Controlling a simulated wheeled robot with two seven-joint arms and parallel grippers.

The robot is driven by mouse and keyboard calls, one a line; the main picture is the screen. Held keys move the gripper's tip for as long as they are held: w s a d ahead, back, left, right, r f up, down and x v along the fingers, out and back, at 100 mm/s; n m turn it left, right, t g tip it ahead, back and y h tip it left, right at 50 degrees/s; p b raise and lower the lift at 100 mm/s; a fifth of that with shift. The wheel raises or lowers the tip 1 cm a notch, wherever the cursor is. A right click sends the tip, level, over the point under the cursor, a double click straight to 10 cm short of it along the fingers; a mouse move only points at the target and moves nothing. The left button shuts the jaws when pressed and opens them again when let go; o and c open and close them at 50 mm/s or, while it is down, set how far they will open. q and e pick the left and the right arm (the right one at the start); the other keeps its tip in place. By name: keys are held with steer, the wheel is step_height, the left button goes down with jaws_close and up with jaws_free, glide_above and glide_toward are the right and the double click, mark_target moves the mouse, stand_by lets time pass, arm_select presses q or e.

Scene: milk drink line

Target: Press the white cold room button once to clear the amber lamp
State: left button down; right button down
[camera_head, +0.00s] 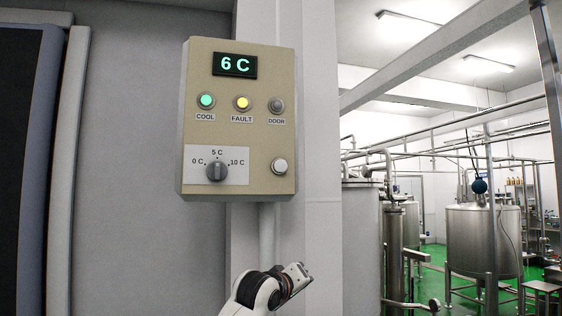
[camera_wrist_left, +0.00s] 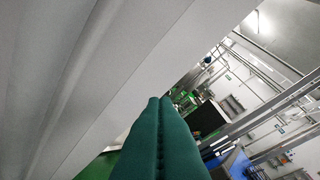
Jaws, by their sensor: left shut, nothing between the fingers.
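A beige control box (camera_head: 264,60) hangs on the pale wall in the head view. The white button (camera_head: 280,166) is at its lower right, with nothing touching it. The amber lamp (camera_head: 242,103), labelled FAULT, is lit. My left gripper (camera_wrist_left: 160,100) shows in the left wrist view, its two green fingers shut together with nothing between them. A grey-white wall surface lies to its left there; the button and box are not visible in that view. A white arm part of mine (camera_head: 262,291) is below the box in the head view; no fingers show there.
The box also has a lit green COOL lamp (camera_head: 206,100), a grey DOOR lamp (camera_head: 277,105), a 6 C display (camera_head: 235,65) and a dial (camera_head: 216,172) near 5 C. A conduit (camera_head: 267,228) runs down below it. Steel tanks (camera_head: 483,238) stand far right.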

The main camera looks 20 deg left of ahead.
mark_target(280, 166)
arm_select(q)
steer(key=s+r+t, duration=0.1)
steer(key=s+r, duration=0.3)
steer(key=r, duration=0.5)
steer(key=s+d+r+t+h+p, duration=0.1)
steer(key=s+r, duration=0.4)
steer(key=r, duration=0.4)
steer(key=s+d+r+t+p, duration=0.1)
steer(key=s+r, duration=0.3)
steer(key=r, duration=0.5)
steer(key=shift+s+d+r+n+h, duration=0.15)
steer(key=shift+s+n+h, duration=0.1)
steer(key=shift+n+h, duration=0.05)
steer(key=shift+w, duration=0.1)
steer(key=w+a+p, duration=0.1)
steer(key=w, duration=0.1)
steer(key=w+a+p, duration=0.1)
steer(key=w+a, duration=0.1)
steer(key=w+a+p, duration=0.1)
steer(key=w, duration=0.1)
steer(key=shift+a, duration=0.2)
steer(key=shift+w+a, duration=0.25)
steer(key=shift+w, duration=0.35)
steer(key=shift+w+a, duration=0.1)
